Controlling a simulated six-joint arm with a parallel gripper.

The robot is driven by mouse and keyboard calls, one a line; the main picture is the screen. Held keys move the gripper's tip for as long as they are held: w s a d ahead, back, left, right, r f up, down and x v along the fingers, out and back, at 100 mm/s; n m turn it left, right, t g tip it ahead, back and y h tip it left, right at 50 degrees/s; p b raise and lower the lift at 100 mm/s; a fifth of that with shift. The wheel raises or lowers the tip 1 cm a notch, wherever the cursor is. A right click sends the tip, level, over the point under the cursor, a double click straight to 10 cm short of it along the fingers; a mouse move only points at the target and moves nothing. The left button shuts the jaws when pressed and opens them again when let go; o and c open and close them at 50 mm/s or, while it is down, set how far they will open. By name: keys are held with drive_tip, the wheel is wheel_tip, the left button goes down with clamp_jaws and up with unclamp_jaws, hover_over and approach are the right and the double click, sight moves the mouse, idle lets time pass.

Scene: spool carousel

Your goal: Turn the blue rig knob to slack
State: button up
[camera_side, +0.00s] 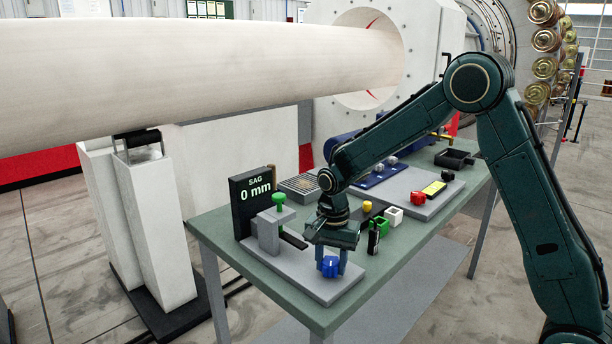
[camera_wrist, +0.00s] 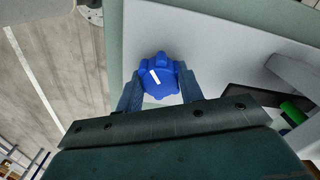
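The blue rig knob (camera_side: 330,267) stands on the grey plate at the near corner of the bench. In the wrist view the lobed blue knob (camera_wrist: 158,75) shows from above, with a white mark on its top pointing to the upper left. My gripper (camera_side: 331,262) points down over it, one finger on each side. In the wrist view the two fingers (camera_wrist: 159,88) flank the knob closely, and I see no clear gap. The SAG display (camera_side: 254,188) reads 0 mm. The knob's lower side is partly hidden.
A grey block with a green knob (camera_side: 279,199) stands behind my gripper. Green (camera_side: 380,224) and white (camera_side: 393,215) blocks lie to the right. A second plate holds a red knob (camera_side: 417,198). The bench's near edge (camera_side: 345,318) is close to the knob.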

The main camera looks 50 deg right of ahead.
sight(332, 261)
drive_tip(key=shift+n, duration=0.4)
drive_tip(key=shift+c, duration=0.5)
drive_tip(key=n, duration=0.9)
drive_tip(key=shift+n, duration=0.4)
drive_tip(key=o, duration=1)
wheel_tip(332, 261, up, 14)
drive_tip(key=shift+s, duration=0.1)
idle(0.4)
